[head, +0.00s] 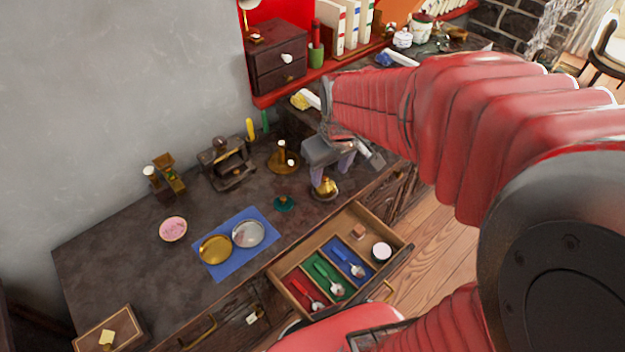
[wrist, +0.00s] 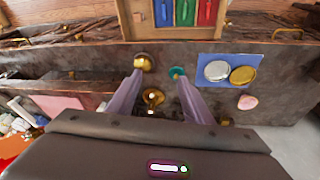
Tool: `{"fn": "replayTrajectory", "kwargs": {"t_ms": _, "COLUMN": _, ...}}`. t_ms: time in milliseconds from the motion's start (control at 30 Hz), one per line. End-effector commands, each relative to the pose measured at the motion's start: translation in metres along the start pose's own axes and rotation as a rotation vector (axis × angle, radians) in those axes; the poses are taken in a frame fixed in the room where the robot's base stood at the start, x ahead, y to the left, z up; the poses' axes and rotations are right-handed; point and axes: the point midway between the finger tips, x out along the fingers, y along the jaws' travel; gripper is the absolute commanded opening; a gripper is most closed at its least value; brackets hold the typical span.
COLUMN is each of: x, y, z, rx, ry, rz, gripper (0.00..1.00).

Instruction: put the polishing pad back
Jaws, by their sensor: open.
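No thing is plainly the polishing pad. A small teal disc with a dark knob (head: 284,203) lies on the dark counter, right of the blue mat; it also shows in the wrist view (wrist: 177,72) by the right fingertip. A round pink disc (head: 173,229) lies left of the mat, also in the wrist view (wrist: 247,102). My gripper (head: 331,177) is open and empty above the counter, its purple fingers (wrist: 160,80) apart. A gold pot on a dark base (head: 326,188) stands beneath it. The open drawer (head: 312,248) holds a small brown block (head: 358,231) and a round white-topped tin (head: 381,252).
The blue mat (head: 215,271) carries a gold and a silver disc. Red, green and blue drawer compartments hold spoons. A brass candle holder (head: 284,161) and a dark stove-like piece (head: 227,164) stand behind. The counter's left part is mostly free.

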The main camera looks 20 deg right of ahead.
Motion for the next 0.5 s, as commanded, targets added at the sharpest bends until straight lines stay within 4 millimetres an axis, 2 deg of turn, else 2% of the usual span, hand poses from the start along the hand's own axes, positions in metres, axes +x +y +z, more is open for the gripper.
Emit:
{"fn": "replayTrajectory", "kwargs": {"t_ms": 33, "x": -0.012, "y": -0.006, "z": 0.001, "rx": 0.005, "ry": 0.020, "rz": 0.002, "gripper": 0.46}}
{"fn": "replayTrajectory", "kwargs": {"t_ms": 200, "x": -0.044, "y": -0.027, "z": 0.012, "rx": 0.037, "ry": 0.065, "rz": 0.001, "gripper": 0.46}}
{"fn": "replayTrajectory", "kwargs": {"t_ms": 500, "x": -0.091, "y": -0.059, "z": 0.039, "rx": 0.096, "ry": 0.146, "rz": -0.014, "gripper": 0.46}}
